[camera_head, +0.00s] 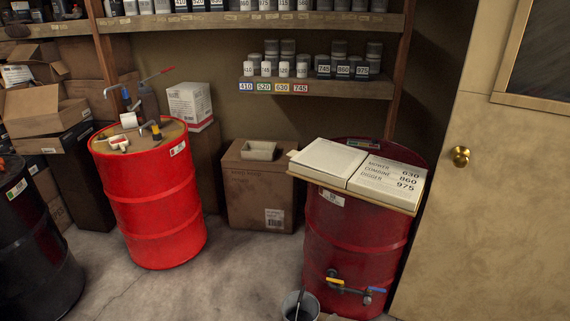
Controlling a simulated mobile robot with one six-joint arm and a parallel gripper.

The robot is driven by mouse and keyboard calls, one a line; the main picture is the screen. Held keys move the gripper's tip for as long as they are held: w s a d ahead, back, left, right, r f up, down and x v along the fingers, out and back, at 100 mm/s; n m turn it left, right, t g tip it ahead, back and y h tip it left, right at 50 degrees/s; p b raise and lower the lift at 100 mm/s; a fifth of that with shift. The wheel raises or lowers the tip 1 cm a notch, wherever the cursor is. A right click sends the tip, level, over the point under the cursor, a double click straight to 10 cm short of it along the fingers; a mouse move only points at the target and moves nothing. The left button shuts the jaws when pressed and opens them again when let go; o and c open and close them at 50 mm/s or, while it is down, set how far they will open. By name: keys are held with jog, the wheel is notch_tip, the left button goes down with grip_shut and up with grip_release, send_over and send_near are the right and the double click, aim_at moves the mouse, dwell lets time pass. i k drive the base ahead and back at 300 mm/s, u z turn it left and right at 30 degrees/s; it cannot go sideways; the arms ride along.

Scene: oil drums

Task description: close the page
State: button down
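An open book or binder (357,172) lies flat on top of the dark red drum (345,240) at the right. Its right page (390,180) carries printed text: "mower 630", "combine 860", "digger 975"; the first word is hard to read. Its left side (328,160) is pale and looks blank from here. A brown cover edge shows under both sides. My gripper is not in view, and nothing is seen touching the book.
A bright red drum (150,195) with a hand pump stands at left, a black drum (35,245) at the far left. A cardboard box (262,190) stands between the red drums. A bucket (300,306) sits below the taps. Numbered cans line a shelf (315,88). A door (490,200) is at right.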

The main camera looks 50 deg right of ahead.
aim_at(337, 159)
jog(key=z, duration=0.05)
jog(key=i, duration=1)
jog(key=u, duration=0.05)
